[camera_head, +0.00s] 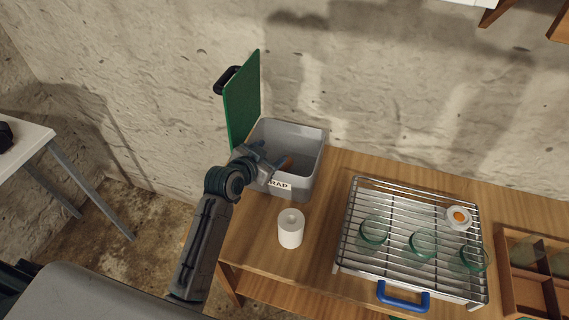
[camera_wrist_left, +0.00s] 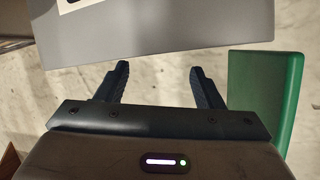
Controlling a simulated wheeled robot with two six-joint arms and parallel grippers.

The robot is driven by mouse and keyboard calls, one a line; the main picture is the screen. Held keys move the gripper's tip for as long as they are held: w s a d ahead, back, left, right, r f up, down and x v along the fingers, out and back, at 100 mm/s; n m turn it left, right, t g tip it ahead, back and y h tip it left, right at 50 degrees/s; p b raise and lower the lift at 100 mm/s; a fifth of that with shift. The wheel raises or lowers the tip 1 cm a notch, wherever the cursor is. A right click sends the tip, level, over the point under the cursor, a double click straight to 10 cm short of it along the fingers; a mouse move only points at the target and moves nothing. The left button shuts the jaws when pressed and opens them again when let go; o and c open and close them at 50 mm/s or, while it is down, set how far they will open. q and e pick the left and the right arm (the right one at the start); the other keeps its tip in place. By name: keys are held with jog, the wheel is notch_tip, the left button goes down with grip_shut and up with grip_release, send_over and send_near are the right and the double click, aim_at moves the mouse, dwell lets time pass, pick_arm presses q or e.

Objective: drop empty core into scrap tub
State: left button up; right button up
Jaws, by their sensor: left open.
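The grey scrap tub (camera_head: 312,145) stands at the wooden table's back left corner, with a label partly hidden by my gripper. Its green lid (camera_head: 243,100) stands upright at its left; the lid also shows in the left wrist view (camera_wrist_left: 265,95). My left gripper (camera_head: 271,158) is at the tub's left front rim, its fingers toward the opening. In the left wrist view its fingers (camera_wrist_left: 160,75) are apart with nothing between them, near the grey tub wall (camera_wrist_left: 170,40). A small orange-brown piece (camera_head: 286,163) shows inside the tub; I cannot tell whether it is the core.
A white roll (camera_head: 291,232) stands on the table in front of the tub. To the right, a wire rack (camera_head: 358,205) with a blue handle (camera_head: 402,297) holds green-rimmed jars and a white item with an orange centre (camera_head: 459,217). A wooden divided box (camera_head: 518,283) is at far right.

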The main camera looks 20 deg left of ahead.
pick_arm(q)
jog(key=b+v, duration=0.1)
jog(key=v, duration=0.7)
jog(key=s+a+f+n+g+y, duration=0.2)
jog(key=s+f+g, duration=0.35)
jog(key=s, duration=0.75)
jog(key=s+a+f+n+g+y, duration=0.3)
jog(key=s+f, duration=0.4)
jog(key=s, duration=0.6)
notch_tip(320, 180, down, 33)
jog(key=s+a+g+h, duration=0.1)
jog(key=s+a+g, duration=0.1)
jog(key=a+g, duration=0.1)
jog(key=s+f, duration=1.7)
jog(key=shift+s+a, duration=0.35)
jog(key=shift+a, duration=0.05)
